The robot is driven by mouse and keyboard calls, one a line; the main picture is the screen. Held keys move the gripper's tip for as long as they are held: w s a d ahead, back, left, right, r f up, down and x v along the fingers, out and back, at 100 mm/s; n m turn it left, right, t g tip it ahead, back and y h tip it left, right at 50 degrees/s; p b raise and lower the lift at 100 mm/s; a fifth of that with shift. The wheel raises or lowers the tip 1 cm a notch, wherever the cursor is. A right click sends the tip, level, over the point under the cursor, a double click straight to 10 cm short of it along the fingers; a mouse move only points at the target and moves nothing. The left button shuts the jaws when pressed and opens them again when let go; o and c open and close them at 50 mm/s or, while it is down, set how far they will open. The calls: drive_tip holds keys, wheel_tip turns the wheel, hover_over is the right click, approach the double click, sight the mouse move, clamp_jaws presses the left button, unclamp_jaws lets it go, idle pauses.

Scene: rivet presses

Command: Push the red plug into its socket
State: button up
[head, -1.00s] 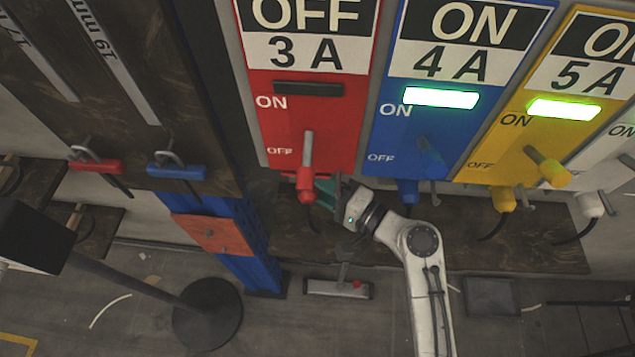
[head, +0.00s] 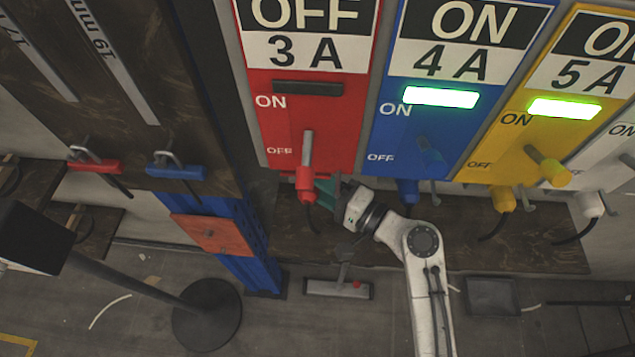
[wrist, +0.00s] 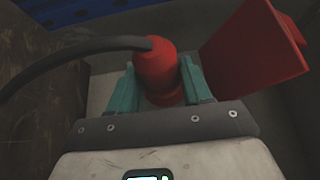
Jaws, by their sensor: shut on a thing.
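The red plug (head: 306,186) is at the bottom edge of the red 3 A panel (head: 302,123), just below its grey lever. In the wrist view the red plug (wrist: 161,70) stands between the teal fingers of my gripper (wrist: 166,85), with a black cable running from it to the left. My gripper (head: 325,188) also shows in the head view, coming from the right and shut on the plug. The socket is hidden, so I cannot tell how deep the plug sits. The panel's sign reads OFF and its lamp is dark.
The blue 4 A panel (head: 420,120) and yellow 5 A panel (head: 530,120) have green lamps lit, with a blue plug (head: 408,192) and a yellow plug (head: 503,199) below. A blue post (head: 245,260) and red-handled and blue-handled clamps stand left.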

drive_tip(key=shift+w, duration=0.55)
idle(0.6)
drive_tip(key=o, duration=1.1)
drive_tip(key=shift+c, duration=0.2)
drive_tip(key=b+v, duration=0.2)
drive_tip(key=v, duration=0.9)
drive_tip(key=shift+w, duration=0.1)
